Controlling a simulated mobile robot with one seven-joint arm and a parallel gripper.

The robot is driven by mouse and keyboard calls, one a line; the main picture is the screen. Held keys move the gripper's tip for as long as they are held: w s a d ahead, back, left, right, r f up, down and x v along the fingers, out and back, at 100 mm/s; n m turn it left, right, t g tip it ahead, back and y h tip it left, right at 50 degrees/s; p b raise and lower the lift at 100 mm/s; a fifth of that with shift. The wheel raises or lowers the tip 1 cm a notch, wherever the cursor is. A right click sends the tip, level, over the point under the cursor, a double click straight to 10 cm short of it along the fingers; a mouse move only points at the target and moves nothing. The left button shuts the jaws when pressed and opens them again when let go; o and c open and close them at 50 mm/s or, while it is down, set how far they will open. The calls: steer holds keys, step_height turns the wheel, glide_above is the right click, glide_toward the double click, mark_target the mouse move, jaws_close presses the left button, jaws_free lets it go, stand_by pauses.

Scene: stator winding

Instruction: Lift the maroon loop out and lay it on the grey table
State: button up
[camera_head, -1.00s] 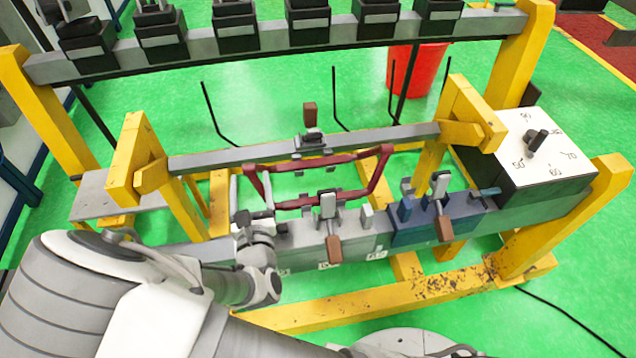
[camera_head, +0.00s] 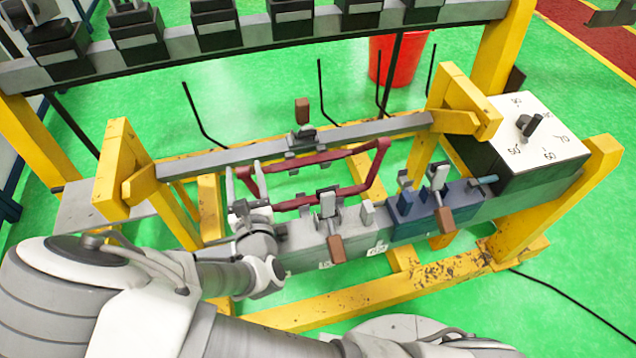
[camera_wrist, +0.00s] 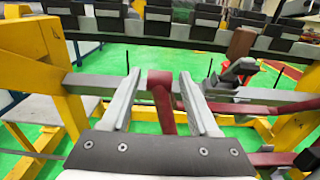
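The maroon loop (camera_head: 318,198) spans between the rear rail and the front block row, around the upright clamps. Its left end lies at my gripper (camera_head: 244,178). In the wrist view, a maroon bar of the loop (camera_wrist: 161,92) stands between the two grey fingers of my gripper (camera_wrist: 161,100), with visible gaps on both sides. The gripper is open. A clamp with a brown handle (camera_head: 302,110) stands at the rear rail, and another (camera_head: 335,245) at the front light-grey block. The grey table (camera_head: 95,210) is left of the frame, partly hidden by the yellow post.
Yellow posts (camera_head: 115,165) flank the loop's left side. A blue block with a clamp (camera_head: 418,208) and a white-topped dial box (camera_head: 535,135) stand right. A rack of black blocks (camera_head: 213,25) runs behind. A red bin (camera_head: 395,62) stands on the green floor.

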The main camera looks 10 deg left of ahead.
jaws_close()
stand_by(1.2)
